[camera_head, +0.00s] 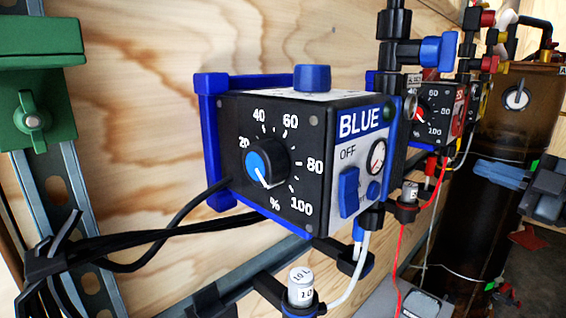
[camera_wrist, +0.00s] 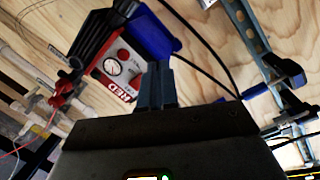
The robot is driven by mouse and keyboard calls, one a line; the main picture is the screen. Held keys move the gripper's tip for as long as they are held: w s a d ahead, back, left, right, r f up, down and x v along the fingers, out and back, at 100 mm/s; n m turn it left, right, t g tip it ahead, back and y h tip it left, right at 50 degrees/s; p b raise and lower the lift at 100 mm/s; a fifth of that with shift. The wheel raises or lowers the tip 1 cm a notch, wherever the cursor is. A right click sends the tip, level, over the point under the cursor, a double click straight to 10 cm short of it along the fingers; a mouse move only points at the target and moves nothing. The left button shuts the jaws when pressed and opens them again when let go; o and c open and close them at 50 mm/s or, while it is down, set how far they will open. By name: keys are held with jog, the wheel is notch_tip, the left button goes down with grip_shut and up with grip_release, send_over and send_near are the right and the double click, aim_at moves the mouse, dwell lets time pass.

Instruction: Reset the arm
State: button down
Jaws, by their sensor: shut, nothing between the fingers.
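My gripper (camera_head: 476,168) shows at the right edge of the head view, in front of a dark brown tank. Its blue-grey fingers point left, and part of its body is cut off by the frame. In the wrist view my gripper (camera_wrist: 160,66) has its two fingers close together, shut and empty. They point toward the plywood wall. A control box with a red panel marked RED (camera_wrist: 121,68) lies behind and left of the fingertips, apart from them as far as I can see.
The BLUE control box (camera_head: 270,165) with its dial fills the middle of the head view on the plywood wall. A green fixture (camera_head: 40,90) is at left. Pipes and valves run beside the tank (camera_head: 515,115). Black cables (camera_head: 150,240), red and white hoses hang below.

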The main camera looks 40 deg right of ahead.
jog(key=w+a+f+m+g+h, duration=0.1)
jog(key=w+a+f+m, duration=0.2)
jog(key=a+f+m, duration=0.35)
jog(key=w+a+f+m+g+h, duration=0.2)
jog(key=w+a+f+m, duration=0.15)
jog(key=f, duration=0.65)
jog(key=s+a+f+m+g, duration=0.1)
jog(key=s+a+f, duration=0.2)
jog(key=a+f, duration=0.3)
jog(key=s+a+f+m+g, duration=0.15)
jog(key=a+f, duration=0.25)
jog(key=a, duration=0.4)
jog(key=s+a+r+n+t+y, duration=0.2)
jog(key=s+a+r+y, duration=0.2)
jog(key=s+a, duration=1.05)
notch_tip(320, 180, up, 14)
jog(key=d+p, duration=0.1)
jog(key=p, duration=1.2)
jog(key=shift+s+d+f, duration=0.2)
jog(key=shift+s+d, duration=0.05)
jog(key=shift+s, duration=0.1)
